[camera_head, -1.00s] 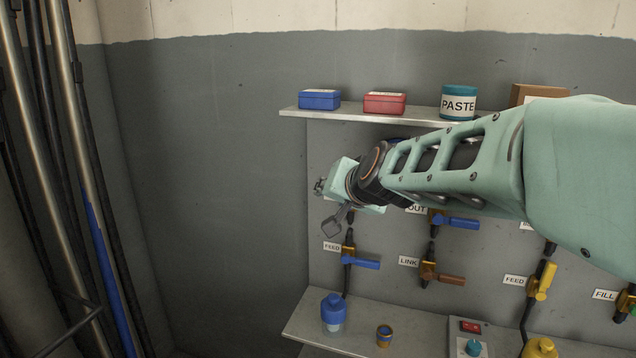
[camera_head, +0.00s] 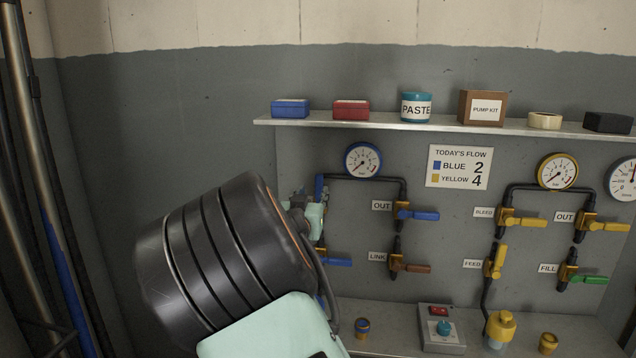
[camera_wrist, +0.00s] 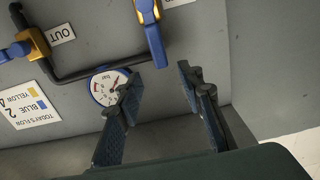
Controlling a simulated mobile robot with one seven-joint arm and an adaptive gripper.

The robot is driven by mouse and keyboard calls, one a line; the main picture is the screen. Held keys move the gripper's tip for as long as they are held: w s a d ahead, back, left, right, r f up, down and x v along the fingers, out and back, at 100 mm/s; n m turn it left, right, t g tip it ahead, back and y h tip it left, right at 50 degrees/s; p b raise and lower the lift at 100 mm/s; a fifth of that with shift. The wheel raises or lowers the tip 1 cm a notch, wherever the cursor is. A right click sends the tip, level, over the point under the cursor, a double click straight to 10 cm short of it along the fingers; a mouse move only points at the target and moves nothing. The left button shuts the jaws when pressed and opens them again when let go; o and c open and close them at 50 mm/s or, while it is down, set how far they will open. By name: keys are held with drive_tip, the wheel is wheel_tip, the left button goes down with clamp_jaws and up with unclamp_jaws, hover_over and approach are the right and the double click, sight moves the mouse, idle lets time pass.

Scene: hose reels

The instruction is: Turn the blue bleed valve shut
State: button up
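The blue bleed valve shows in the wrist view as a brass body with a blue handle (camera_wrist: 156,45), seen upside down; its label is cut off. In the head view its blue handle (camera_head: 319,188) stands upright left of the blue gauge, its body mostly hidden by my gripper. My gripper (camera_wrist: 158,76) is open, with one finger on each side of the handle's line. The handle's end lies near the fingertips; I cannot tell whether they touch. In the head view my gripper (camera_head: 311,214) is small and partly hidden by my arm.
The blue OUT valve (camera_head: 418,214) and brown LINK valve (camera_head: 412,267) are to the right. The blue gauge (camera_head: 362,161) sits close by; it also shows in the wrist view (camera_wrist: 108,87). A shelf (camera_head: 400,125) with boxes runs above. Yellow valves are farther right.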

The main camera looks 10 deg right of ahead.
sight(318, 182)
drive_tip(key=p+x, duration=0.1)
drive_tip(key=x, duration=0.9)
drive_tip(key=shift+w+d+f, duration=0.1)
drive_tip(key=shift+w, duration=0.15)
clamp_jaws()
